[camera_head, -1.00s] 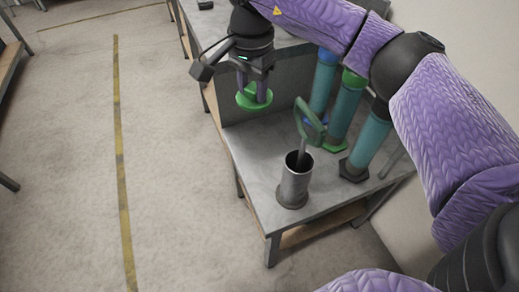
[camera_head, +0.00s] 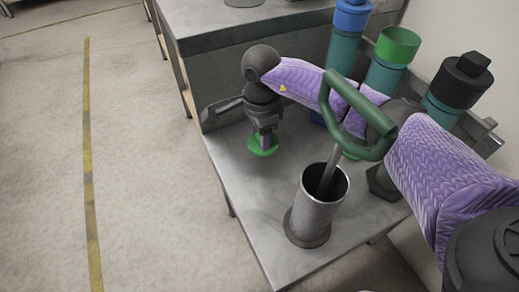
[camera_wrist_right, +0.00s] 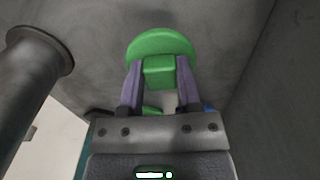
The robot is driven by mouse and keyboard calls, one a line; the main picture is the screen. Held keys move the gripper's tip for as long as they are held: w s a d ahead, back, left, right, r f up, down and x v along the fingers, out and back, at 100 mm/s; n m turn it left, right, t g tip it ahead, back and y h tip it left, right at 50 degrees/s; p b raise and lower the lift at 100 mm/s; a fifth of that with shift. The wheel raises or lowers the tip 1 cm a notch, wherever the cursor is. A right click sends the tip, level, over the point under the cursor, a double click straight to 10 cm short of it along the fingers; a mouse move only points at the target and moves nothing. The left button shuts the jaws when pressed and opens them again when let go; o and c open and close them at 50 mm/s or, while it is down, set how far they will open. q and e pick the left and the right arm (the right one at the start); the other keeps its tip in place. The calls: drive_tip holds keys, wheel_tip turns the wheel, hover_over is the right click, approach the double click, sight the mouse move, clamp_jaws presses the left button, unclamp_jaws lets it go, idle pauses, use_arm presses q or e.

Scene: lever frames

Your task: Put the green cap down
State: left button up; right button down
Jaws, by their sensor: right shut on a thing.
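The green cap (camera_head: 262,146) is a round disc with a block-shaped grip on it. My right gripper (camera_head: 265,138) points down and is shut on the cap, low over the grey metal table (camera_head: 244,178) near its left edge. In the right wrist view the two fingers clasp the block of the cap (camera_wrist_right: 160,72) from both sides. I cannot tell whether the disc touches the table top. My left gripper does not show in either view.
A grey metal cylinder (camera_head: 316,218) with a dark green loop handle (camera_head: 372,152) stands to the right on the table. Teal tubes with blue, green (camera_head: 397,46) and black (camera_head: 460,80) tops stand behind. A raised grey panel lies behind the gripper. The floor at left is clear.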

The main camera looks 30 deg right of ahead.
wheel_tip(320, 180, down, 4)
drive_tip(key=shift+f+b, duration=0.1)
drive_tip(key=shift+b, duration=0.75)
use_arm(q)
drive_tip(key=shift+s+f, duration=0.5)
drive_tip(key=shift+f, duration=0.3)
use_arm(e)
drive_tip(key=shift+r, duration=0.2)
drive_tip(key=shift+f, duration=0.2)
drive_tip(key=shift+c, duration=1.8)
unclamp_jaws()
drive_tip(key=shift+o, duration=0.3)
wheel_tip(320, 180, up, 13)
drive_tip(key=p, duration=0.6)
drive_tip(key=shift+f, duration=0.2)
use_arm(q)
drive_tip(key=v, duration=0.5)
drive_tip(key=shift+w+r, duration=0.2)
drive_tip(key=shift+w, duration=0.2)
use_arm(e)
drive_tip(key=shift+f, duration=0.1)
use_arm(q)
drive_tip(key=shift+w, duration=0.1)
